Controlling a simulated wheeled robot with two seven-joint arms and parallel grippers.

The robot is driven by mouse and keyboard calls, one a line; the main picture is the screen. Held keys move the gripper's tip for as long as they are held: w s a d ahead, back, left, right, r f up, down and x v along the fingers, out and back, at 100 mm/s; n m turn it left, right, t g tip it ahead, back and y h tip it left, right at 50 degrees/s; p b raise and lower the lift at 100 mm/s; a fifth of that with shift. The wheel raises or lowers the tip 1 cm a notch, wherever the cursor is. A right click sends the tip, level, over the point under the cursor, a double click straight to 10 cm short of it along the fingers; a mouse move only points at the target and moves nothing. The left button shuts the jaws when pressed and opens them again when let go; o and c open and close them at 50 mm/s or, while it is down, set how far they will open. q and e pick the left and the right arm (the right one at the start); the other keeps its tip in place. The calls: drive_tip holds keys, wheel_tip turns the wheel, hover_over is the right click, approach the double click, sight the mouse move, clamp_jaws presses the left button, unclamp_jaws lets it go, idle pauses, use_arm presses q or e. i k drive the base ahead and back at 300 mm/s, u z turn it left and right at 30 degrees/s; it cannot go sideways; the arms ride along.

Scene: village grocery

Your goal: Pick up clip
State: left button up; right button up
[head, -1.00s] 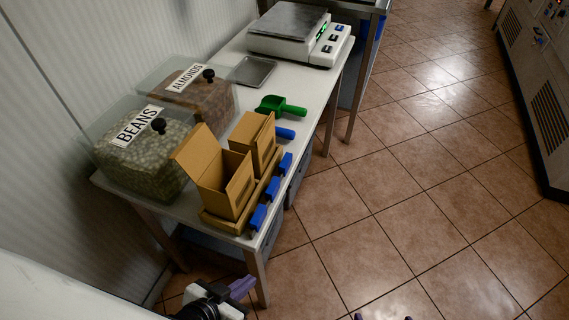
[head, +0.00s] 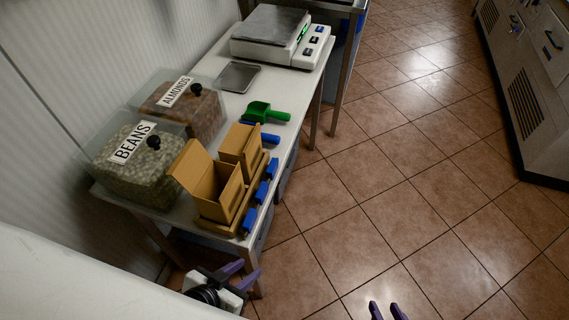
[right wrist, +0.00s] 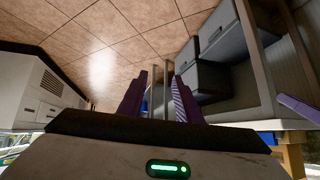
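Three blue clips (head: 272,168), (head: 261,193), (head: 249,219) sit in a row along the front edge of a wooden holder (head: 216,226) at the table's near corner. My left gripper (head: 241,275) is low, below the table's near end and apart from the clips; its purple fingers are spread and empty. My right gripper (head: 387,311) is at the bottom edge over the floor, right of the table, with only its fingertips showing. In the right wrist view its fingers (right wrist: 159,98) are apart with nothing between them.
Two cardboard boxes (head: 207,186), (head: 240,150) stand in the holder. Bins of beans (head: 140,170) and almonds (head: 196,112) stand behind. A green scoop (head: 266,113), a blue-handled item (head: 264,138), a metal tray (head: 239,77) and a scale (head: 272,37) share the table (head: 300,104). The floor at right is clear.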

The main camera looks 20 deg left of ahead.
sight(272, 169)
drive_tip(key=z, duration=1.25)
drive_tip(key=i, duration=1.6)
drive_tip(key=u, duration=4.15)
